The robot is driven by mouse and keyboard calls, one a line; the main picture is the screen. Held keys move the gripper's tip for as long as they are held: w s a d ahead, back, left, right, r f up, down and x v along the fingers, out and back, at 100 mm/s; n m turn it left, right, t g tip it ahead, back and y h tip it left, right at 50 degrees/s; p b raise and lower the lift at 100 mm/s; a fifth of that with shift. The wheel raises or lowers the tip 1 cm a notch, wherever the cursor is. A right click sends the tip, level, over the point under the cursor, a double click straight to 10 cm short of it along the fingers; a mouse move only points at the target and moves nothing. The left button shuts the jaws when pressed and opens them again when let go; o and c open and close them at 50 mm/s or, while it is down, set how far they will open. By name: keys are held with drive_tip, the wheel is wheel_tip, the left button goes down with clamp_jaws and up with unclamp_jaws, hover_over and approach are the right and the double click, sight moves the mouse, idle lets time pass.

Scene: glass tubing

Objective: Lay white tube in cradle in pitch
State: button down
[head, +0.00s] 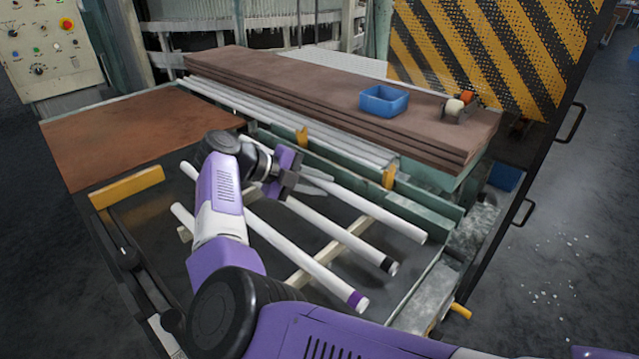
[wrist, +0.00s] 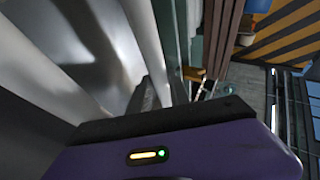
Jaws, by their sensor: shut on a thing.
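My gripper (head: 308,181) is shut on the white tube (head: 385,219), which has no coloured band at its near end. It holds the tube part way along, beside the green rail; the fingers also show in the wrist view (wrist: 163,92). The tube shows there between them (wrist: 147,38). A black-banded tube (head: 340,233) and a purple-banded tube (head: 300,257) lie to the left, roughly parallel, across pale crossbars (head: 302,277). These crossbars look like the cradle. I cannot tell whether the held tube touches them. My arm hides parts of the tubes.
A green rail (head: 425,208) with yellow clips (head: 389,177) runs along the right. Behind it are grey pipes (head: 270,112) and stacked brown boards (head: 300,85), with a blue bin (head: 384,101) on top. A brown panel (head: 130,130) is at the left. A metal block (head: 425,300) stands near right.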

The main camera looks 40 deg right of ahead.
drive_tip(key=shift+s+f, duration=0.1)
drive_tip(key=shift+f, duration=0.45)
drive_tip(key=c, duration=1.2)
unclamp_jaws()
drive_tip(key=shift+f, duration=0.15)
drive_tip(key=shift+s, duration=0.1)
drive_tip(key=shift+d, duration=0.1)
drive_tip(key=shift+r, duration=0.4)
drive_tip(key=b+v, duration=0.1)
drive_tip(key=v, duration=1.1)
drive_tip(key=shift+w+r+b, duration=0.2)
drive_tip(key=shift+r+b, duration=0.2)
drive_tip(key=shift+r, duration=0.1)
